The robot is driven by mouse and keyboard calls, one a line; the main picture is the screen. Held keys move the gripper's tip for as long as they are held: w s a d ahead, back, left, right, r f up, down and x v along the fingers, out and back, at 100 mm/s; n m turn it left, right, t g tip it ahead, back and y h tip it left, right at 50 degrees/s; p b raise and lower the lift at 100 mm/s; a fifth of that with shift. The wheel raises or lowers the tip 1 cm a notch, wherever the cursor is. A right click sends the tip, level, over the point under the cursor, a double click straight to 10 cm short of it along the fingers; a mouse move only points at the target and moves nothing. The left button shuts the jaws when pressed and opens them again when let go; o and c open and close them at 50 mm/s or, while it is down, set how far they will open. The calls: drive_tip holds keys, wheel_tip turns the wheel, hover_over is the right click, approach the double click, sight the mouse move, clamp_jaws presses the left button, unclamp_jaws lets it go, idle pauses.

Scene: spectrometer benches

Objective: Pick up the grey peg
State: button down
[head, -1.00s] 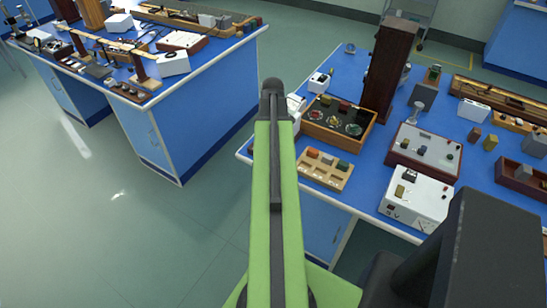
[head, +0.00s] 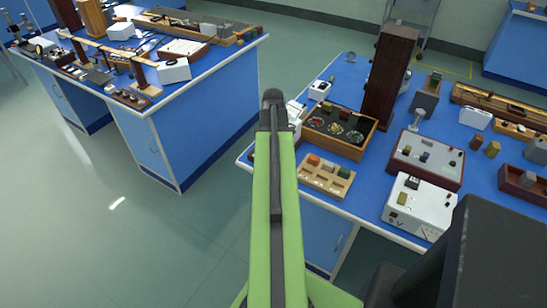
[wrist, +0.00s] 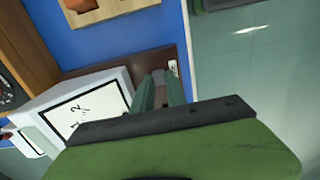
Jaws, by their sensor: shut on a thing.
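My gripper (wrist: 160,93) shows in the wrist view as two green-grey fingers beyond a dark bar. They are shut on a small grey piece (wrist: 159,84) that looks like the grey peg; only a little of it shows between the fingers. A dark reddish-brown board or wall and a white box with a label (wrist: 82,112) lie close behind and left of the fingers. In the head view my own green arm hides the gripper and what it holds.
A wooden tray (head: 318,190) with several coloured pegs stands at the near edge of the right bench. A wooden box (head: 340,149) and a tall brown block (head: 390,75) stand behind it. A white meter box (head: 420,210) is to the right. Open floor separates the benches.

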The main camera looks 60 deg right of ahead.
drive_tip(key=shift+r, duration=0.1)
wheel_tip(320, 180, up, 4)
drive_tip(key=p, duration=0.4)
drive_tip(key=shift+r, duration=0.1)
drive_tip(key=s+r+p, duration=0.9)
drive_tip(key=s+p, duration=0.1)
drive_tip(key=s, duration=0.1)
drive_tip(key=shift+s+r, duration=0.3)
